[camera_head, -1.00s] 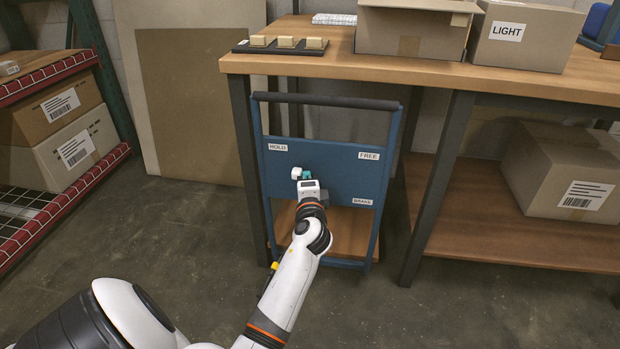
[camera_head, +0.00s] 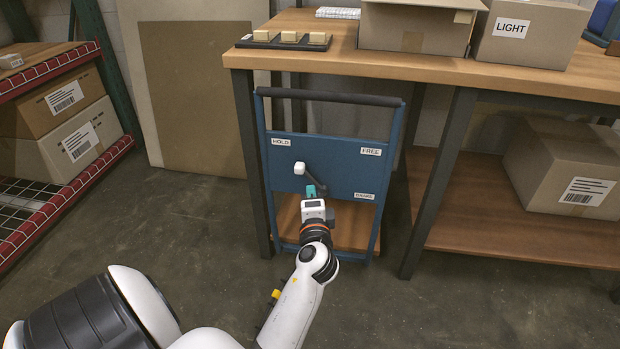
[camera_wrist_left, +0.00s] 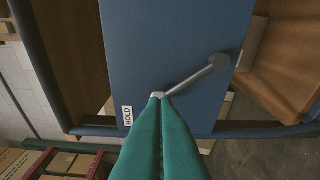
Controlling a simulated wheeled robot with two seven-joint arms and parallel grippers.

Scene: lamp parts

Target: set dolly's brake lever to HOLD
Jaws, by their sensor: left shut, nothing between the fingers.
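The blue dolly (camera_head: 340,177) stands upright with a dark handle bar on top. Its panel bears the labels HOLD (camera_head: 281,142) at upper left, FREE (camera_head: 371,152) at upper right and BRAKE (camera_head: 364,196) at lower right. The grey brake lever (camera_head: 318,184) with a white knob (camera_head: 299,168) points up and left, toward HOLD. My left gripper (camera_head: 311,187), teal-fingered, is shut and empty, just below and right of the knob. In the left wrist view its fingertips (camera_wrist_left: 160,97) overlap the knob; contact cannot be told. My right gripper is out of view.
The dolly stands at the wooden workbench (camera_head: 430,70), between its dark legs. On the bench are a black tray (camera_head: 262,43) with wooden blocks and cardboard boxes (camera_head: 527,35). A red-edged shelf (camera_head: 60,205) with boxes is at left. The floor between is clear.

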